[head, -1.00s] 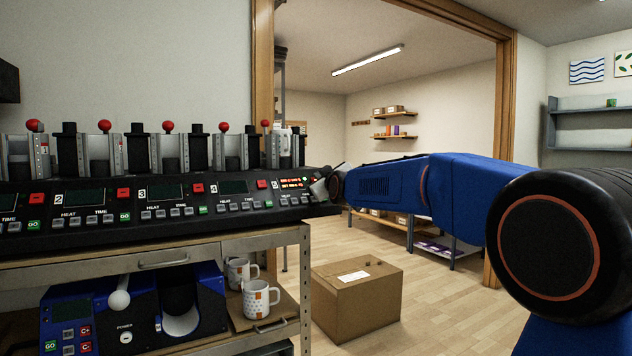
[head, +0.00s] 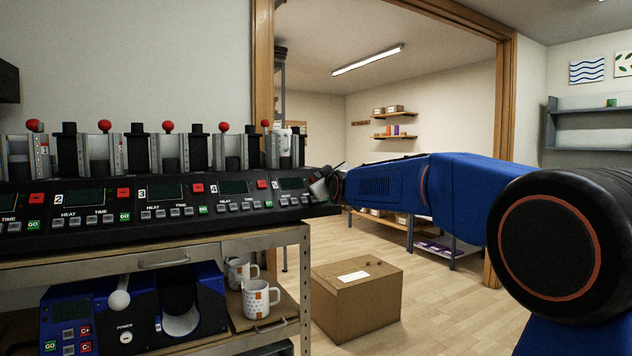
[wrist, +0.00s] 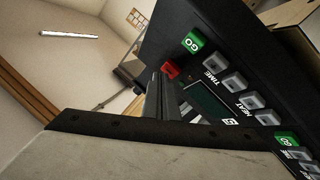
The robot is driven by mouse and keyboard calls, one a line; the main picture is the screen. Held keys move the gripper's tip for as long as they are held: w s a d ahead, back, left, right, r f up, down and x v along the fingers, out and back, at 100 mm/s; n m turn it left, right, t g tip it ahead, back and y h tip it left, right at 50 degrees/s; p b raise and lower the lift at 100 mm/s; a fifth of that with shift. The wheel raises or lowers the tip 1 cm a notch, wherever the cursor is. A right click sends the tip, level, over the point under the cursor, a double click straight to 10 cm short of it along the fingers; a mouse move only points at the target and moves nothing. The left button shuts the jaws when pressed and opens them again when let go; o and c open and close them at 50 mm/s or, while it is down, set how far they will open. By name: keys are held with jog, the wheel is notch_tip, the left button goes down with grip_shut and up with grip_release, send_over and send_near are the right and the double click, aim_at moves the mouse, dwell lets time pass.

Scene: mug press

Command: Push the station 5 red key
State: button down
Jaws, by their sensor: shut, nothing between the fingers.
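Station 5 is at the right end of the long black control panel (head: 150,215). In the head view my gripper (head: 320,187) is at the panel's right end and hides this red key. The station 5 display (head: 291,184) is dark there too.
The station 5 green GO key (wrist: 193,41) and grey keys (wrist: 228,83) are close by. Mug presses with red-knobbed levers (head: 168,127) stand behind the panel. Mugs (head: 260,299) are on the shelf below. A cardboard box (head: 357,300) is on the floor.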

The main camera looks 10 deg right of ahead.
jog(key=shift+s+d+r, duration=0.15)
jog(key=shift+s+r, duration=0.25)
jog(key=s+d+r, duration=0.1)
jog(key=s+r, duration=0.3)
jog(key=shift+d, duration=0.15)
dwell(0.5)
jog(key=shift+s+r, duration=0.1)
jog(key=s+d+f+m+g, duration=0.2)
jog(key=s+f+g, duration=0.2)
jog(key=s+f, duration=1)
jog(key=s+d+f+m+g+h, duration=0.1)
jog(key=s+f+g, duration=0.4)
jog(key=s+f, duration=1)
jog(key=s+d+f+m+g, duration=0.3)
jog(key=s+f, duration=1.2)
jog(key=s, duration=0.9)
jog(key=shift+s+d+m+g+h, duration=0.2)
jog(key=shift+s+m+g+h, duration=0.1)
jog(key=shift+m+g, duration=0.4)
jog(key=shift+r, duration=0.1)
